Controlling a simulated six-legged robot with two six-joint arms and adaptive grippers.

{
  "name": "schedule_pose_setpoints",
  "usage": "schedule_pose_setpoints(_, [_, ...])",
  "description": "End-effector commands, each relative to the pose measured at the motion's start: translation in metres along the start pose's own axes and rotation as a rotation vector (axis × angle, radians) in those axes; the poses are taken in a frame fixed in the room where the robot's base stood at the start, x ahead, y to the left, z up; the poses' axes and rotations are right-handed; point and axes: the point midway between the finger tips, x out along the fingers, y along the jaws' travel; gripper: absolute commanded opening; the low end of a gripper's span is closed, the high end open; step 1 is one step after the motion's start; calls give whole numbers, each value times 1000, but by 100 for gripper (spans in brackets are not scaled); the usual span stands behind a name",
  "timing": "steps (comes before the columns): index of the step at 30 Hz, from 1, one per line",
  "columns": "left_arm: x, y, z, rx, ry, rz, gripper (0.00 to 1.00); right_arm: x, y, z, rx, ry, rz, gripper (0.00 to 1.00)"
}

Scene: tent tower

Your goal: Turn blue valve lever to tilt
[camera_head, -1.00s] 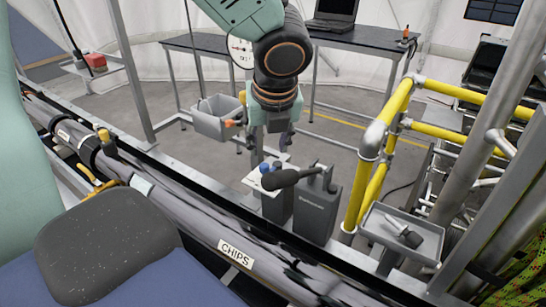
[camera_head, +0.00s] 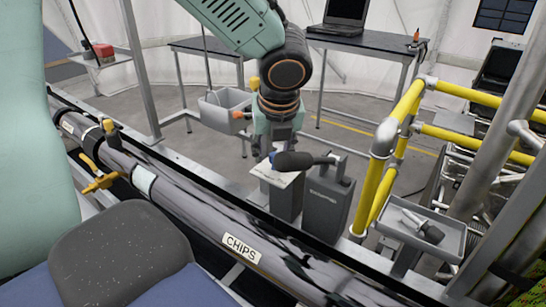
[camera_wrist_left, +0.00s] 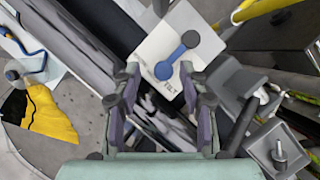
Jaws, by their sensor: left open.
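The blue valve lever (camera_wrist_left: 176,56) lies across a white plate (camera_wrist_left: 155,45) lettered TILT in the left wrist view, with a grey round knob at its upper end. In the head view only a little of the blue lever (camera_head: 273,157) shows, just below my left gripper (camera_head: 277,148). In the left wrist view my left gripper (camera_wrist_left: 160,88) is open, its fingers apart with nothing between them. The lever lies beyond the fingertips, and I see no clear contact. My right gripper is in neither view.
A grey box with a black-ended handle (camera_head: 293,161) stands close right of the plate. Yellow railing (camera_head: 382,150) and a grey tray (camera_head: 450,238) are farther right. A large pipe labelled CHIPS (camera_head: 200,222) runs across the front. A grey bin (camera_head: 222,110) stands behind.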

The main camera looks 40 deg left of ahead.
Motion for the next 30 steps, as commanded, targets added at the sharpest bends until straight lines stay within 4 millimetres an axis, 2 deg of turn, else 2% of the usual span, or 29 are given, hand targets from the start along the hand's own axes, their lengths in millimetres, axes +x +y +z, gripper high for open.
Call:
schedule_pose_setpoints(3, [6, -1, 1, 0, -1, 0, 43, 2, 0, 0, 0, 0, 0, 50])
schedule_pose_setpoints(11, [6, -1, 1, 0, -1, 0, 43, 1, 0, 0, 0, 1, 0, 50])
schedule_pose_setpoints(26, [6, -1, 1, 0, -1, 0, 1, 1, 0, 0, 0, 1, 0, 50])
schedule_pose_setpoints(30, [6, -1, 1, 0, -1, -2, 0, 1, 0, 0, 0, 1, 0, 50])
